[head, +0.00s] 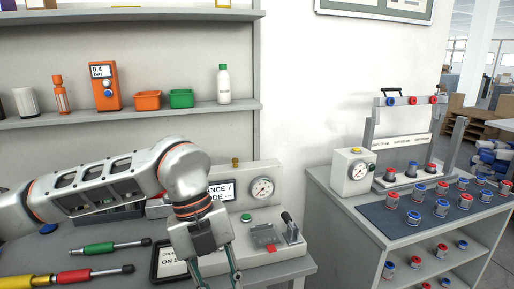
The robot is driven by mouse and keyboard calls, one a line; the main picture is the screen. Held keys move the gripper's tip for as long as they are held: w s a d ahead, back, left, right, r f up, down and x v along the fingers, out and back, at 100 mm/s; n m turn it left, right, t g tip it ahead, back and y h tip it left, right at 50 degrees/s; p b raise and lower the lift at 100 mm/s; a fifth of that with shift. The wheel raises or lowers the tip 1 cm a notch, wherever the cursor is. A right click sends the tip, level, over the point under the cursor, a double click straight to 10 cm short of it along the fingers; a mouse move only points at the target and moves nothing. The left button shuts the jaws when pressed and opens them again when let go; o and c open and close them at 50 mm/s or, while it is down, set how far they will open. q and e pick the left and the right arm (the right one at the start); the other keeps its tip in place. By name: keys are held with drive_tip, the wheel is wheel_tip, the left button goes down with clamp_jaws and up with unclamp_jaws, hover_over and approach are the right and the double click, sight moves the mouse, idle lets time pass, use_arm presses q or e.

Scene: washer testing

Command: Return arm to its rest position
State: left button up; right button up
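My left arm (110,183) reaches in from the left and bends down over the workbench. My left gripper (217,279) points downward in front of the grey test unit (262,228), close to a dark-framed display (168,262) that it partly covers. Its two fingers are spread apart, with nothing visible between them; the fingertips run to the bottom edge of the picture. Whether it touches anything below cannot be seen. My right gripper is not in view.
Green-handled (98,248) and red-yellow (72,277) tools lie on the bench (60,240). The test unit carries a gauge (262,188) and a lever (290,222). Shelves (130,116) with bottles and bins stand behind. At right, a cart (345,213) holds several red and blue parts and a press-like fixture (408,140).

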use_arm(q)
drive_tip(key=s+d+m+g+h, duration=0.3)
drive_tip(key=s+d+g+h, duration=0.15)
drive_tip(key=s+d, duration=0.35)
drive_tip(key=s+d+r+g+h, duration=0.1)
drive_tip(key=s+d+r+h, duration=0.1)
drive_tip(key=d+r+h, duration=0.5)
drive_tip(key=w+r+n+t+h, duration=0.1)
drive_tip(key=w+n+t+h, duration=0.6)
drive_tip(key=n+t+h, duration=0.15)
drive_tip(key=w+a+f+n+t+y, duration=0.7)
drive_tip(key=w+a+f+n+t, duration=0.35)
drive_tip(key=n+t, duration=0.45)
drive_tip(key=s+a+f+n+y, duration=0.25)
drive_tip(key=a+f+y, duration=0.25)
drive_tip(key=f, duration=0.5)
drive_tip(key=s+a+f+n+y, duration=0.25)
drive_tip(key=a+f+y, duration=0.3)
drive_tip(key=f, duration=0.55)
drive_tip(key=s+a+f+n+g+y, duration=0.2)
drive_tip(key=s+a+f+g, duration=0.3)
drive_tip(key=s+a+f, duration=0.3)
drive_tip(key=s+f+y, duration=0.1)
drive_tip(key=s+f, duration=0.3)
drive_tip(key=f, duration=0.2)
drive_tip(key=shift+s+a+f, duration=0.15)
drive_tip(key=shift+s+f, duration=0.05)
drive_tip(key=shift+f, duration=0.05)
